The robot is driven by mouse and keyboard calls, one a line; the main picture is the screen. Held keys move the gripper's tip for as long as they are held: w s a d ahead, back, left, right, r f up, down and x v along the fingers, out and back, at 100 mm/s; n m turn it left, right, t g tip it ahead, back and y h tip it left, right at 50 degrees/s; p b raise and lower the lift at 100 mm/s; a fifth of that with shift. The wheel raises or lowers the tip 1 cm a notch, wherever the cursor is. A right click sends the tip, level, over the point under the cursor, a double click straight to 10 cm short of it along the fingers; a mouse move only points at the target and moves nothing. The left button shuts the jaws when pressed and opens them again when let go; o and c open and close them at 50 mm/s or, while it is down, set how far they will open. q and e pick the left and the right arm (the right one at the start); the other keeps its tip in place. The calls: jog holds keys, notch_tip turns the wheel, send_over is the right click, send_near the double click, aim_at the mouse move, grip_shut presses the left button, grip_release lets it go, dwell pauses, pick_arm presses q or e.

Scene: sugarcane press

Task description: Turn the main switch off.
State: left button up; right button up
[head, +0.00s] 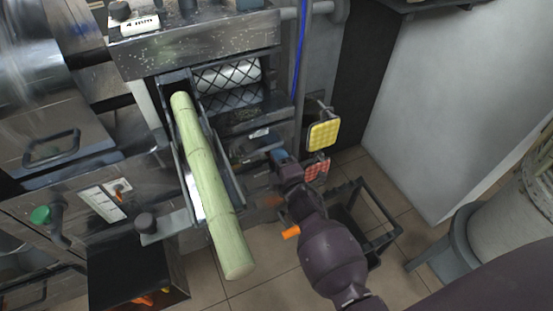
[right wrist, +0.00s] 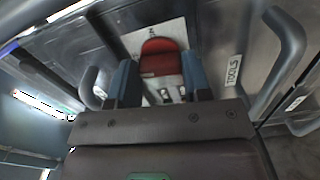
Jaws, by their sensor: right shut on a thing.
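In the right wrist view a red switch handle (right wrist: 158,58) stands on a white plate (right wrist: 133,41) on a metal face. It is between the two blue fingers of my right gripper (right wrist: 158,82), which is shut on it. The lower part of the switch is partly hidden by the gripper body. In the head view my right gripper (head: 284,158) reaches the front of the press, right of the cane, and the switch is hidden behind it. The switch's on or off position cannot be read. My left gripper is not in view.
A green cane (head: 207,185) lies in the press's feed chute. A yellow pad (head: 323,135) and a red pad (head: 317,169) are close to my right gripper. A black crate (head: 382,240) stands on the floor beside my arm. Grey handles (right wrist: 285,60) flank the switch.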

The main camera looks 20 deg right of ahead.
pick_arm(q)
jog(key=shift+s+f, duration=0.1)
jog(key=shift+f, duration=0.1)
pick_arm(e)
jog(key=shift+f+n, duration=0.1)
jog(key=shift+n, duration=0.5)
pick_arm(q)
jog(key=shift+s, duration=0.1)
pick_arm(e)
jog(key=o, duration=0.9)
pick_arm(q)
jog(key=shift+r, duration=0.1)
pick_arm(e)
jog(key=shift+s, duration=0.1)
jog(key=shift+s, duration=0.2)
pick_arm(q)
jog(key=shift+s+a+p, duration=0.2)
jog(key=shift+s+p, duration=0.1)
jog(key=shift+p, duration=0.35)
pick_arm(e)
jog(key=s, duration=1)
jog(key=shift+s+d, duration=0.15)
jog(key=shift+d, duration=0.05)
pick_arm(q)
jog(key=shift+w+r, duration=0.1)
